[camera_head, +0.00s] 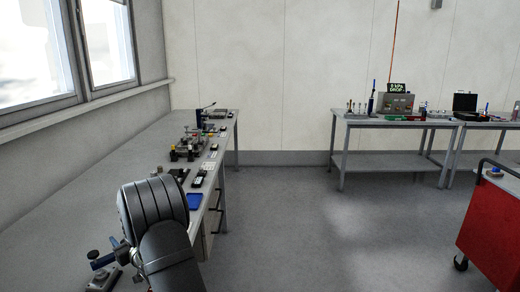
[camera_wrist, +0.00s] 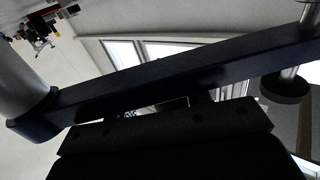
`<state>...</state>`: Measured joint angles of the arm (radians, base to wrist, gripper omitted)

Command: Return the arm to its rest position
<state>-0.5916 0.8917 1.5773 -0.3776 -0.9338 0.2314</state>
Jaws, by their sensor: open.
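My arm shows in the head view as a thick black rounded link at the lower left, over the long bench (camera_head: 70,215). My gripper (camera_wrist: 165,130) shows in the wrist view as a dark block with bolt holes along the lower edge. It is open, and I see nothing held in it. Its fingertips are too dark to make out. In the head view my gripper cannot be told apart from the arm.
A dark blue bar (camera_wrist: 180,80) crosses close in the wrist view. On the long bench are a blue tray (camera_head: 194,201) and a fixture (camera_head: 188,145). A clamp-like device (camera_head: 103,260) is beside my arm. A red cart (camera_head: 490,235) stands at right; the floor between is clear.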

